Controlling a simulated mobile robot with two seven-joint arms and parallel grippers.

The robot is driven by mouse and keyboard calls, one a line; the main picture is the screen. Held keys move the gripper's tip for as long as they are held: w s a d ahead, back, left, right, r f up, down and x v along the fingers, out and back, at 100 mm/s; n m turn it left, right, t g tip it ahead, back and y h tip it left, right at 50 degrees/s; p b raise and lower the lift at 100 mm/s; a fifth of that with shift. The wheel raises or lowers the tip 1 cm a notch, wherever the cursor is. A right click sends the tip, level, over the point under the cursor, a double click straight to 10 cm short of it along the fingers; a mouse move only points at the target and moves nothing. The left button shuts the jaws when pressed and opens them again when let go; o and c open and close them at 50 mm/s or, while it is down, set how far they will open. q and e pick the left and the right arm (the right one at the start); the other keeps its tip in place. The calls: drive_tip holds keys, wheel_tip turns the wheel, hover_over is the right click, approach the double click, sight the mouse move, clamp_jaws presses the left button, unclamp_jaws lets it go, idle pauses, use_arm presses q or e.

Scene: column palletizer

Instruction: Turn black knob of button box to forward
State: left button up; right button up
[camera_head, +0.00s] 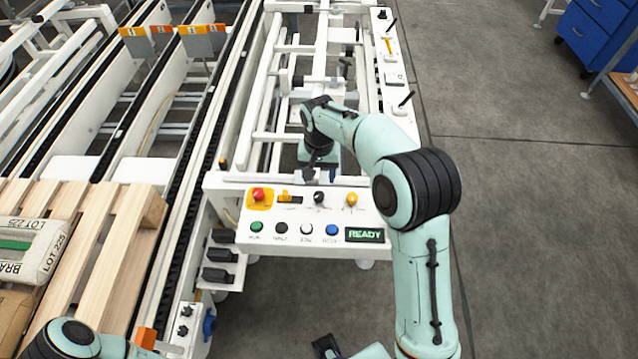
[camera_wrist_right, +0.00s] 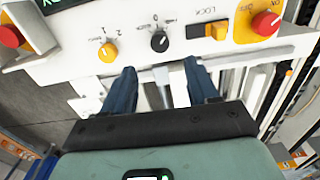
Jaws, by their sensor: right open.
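The button box (camera_head: 292,214) is a white panel at the front end of the conveyor. Its black knob (camera_head: 319,197) sits in the upper row, between an orange lock switch and a yellow knob. In the right wrist view the black knob (camera_wrist_right: 159,41) lies just beyond my fingertips, roughly midway between them. My right gripper (camera_head: 320,172) is above the far edge of the box, reaching in from behind. Its blue fingers (camera_wrist_right: 160,76) are apart and empty, not visibly touching the knob.
A red emergency button (camera_head: 258,194) and the yellow knob (camera_head: 352,199) are in the same row. Several push buttons and a green READY display (camera_head: 364,234) sit below. A wooden pallet (camera_head: 128,228) with sacks is at left. Open floor (camera_head: 540,230) lies at right.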

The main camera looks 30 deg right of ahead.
wheel_tip(320, 180, up, 4)
drive_tip(key=shift+r, duration=0.15)
idle(0.6)
